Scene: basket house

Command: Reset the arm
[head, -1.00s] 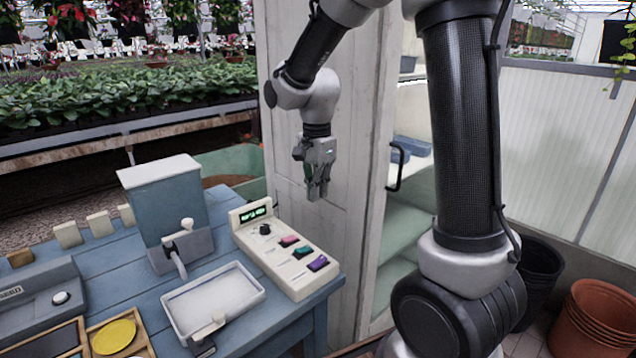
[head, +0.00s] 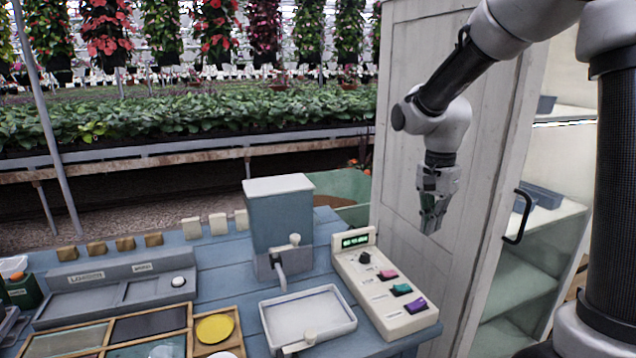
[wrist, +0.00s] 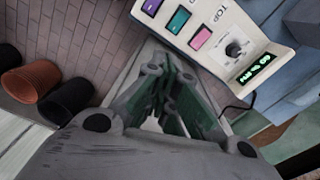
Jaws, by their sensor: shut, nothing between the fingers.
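My gripper (head: 432,226) hangs in the air with its fingers pointing down, in front of the white cabinet door. It is shut and empty. In the wrist view my gripper (wrist: 178,125) shows its fingers together, with the floor below. The cream control box (head: 385,293), with a green display, a dark knob and pink, teal and purple keys, sits on the blue table below and left of my gripper. The control box also shows at the top of the wrist view (wrist: 218,32). My gripper is apart from it and touches nothing.
The blue table (head: 225,262) holds a dispenser box (head: 281,212) with a spout, a white tray (head: 308,318), a grey panel (head: 110,290) and wooden compartments with a yellow disc (head: 214,328). A cabinet handle (head: 517,217) sticks out at the right. Flowerpots (wrist: 32,82) stand on the floor.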

